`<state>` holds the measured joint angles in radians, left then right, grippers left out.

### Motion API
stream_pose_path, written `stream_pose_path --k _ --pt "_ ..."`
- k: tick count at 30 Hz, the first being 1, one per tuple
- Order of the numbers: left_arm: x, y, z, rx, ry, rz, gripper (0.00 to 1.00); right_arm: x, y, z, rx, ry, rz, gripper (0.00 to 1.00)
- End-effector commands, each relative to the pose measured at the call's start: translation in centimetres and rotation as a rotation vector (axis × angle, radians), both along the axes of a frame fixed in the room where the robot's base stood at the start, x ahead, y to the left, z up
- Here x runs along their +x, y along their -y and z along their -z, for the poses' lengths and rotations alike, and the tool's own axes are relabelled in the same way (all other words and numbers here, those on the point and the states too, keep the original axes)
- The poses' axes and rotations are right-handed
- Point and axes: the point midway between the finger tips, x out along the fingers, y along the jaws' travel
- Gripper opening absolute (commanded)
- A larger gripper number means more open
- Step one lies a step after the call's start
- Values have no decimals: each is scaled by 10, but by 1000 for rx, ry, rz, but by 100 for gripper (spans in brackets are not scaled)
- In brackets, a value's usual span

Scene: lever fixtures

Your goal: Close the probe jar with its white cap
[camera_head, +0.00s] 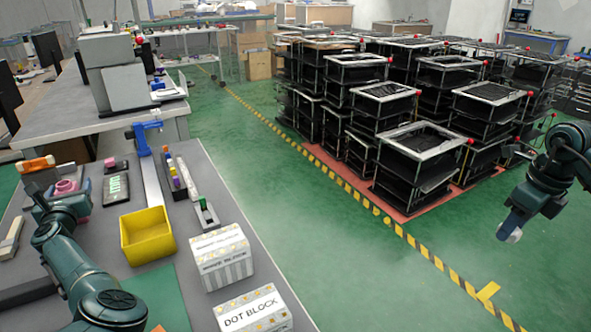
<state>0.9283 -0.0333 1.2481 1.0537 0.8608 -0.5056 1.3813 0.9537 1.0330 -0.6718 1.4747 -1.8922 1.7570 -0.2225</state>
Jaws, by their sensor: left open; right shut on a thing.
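My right gripper (512,222) is out over the green floor at the right, well away from the table. It is shut on a small whitish piece (515,236) that looks like the white cap, mostly covered by the fingers. My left gripper (62,196) is low over the left part of the grey table, open. A pink round object (66,187) shows right by its fingers, partly hidden. I cannot tell whether it is the probe jar, or whether the fingers touch it.
A yellow bin (147,236), a dark device with a green display (116,188), two boxes, one above (222,257) the DOT BLOCK box (252,312), and a blue lever fixture (146,135) stand on the table. Black racks (415,160) fill the floor behind. Green floor lies clear between.

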Motion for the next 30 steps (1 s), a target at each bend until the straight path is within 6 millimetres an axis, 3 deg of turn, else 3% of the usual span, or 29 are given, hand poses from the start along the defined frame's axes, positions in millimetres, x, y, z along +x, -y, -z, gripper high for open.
stream_pose_path --k 12,30 --pt "3 -1 -1 0 -1 0 66 0 0 2 0 0 0 19" --pt "3 -1 0 0 -1 0 17 0 0 2 0 0 0 19"
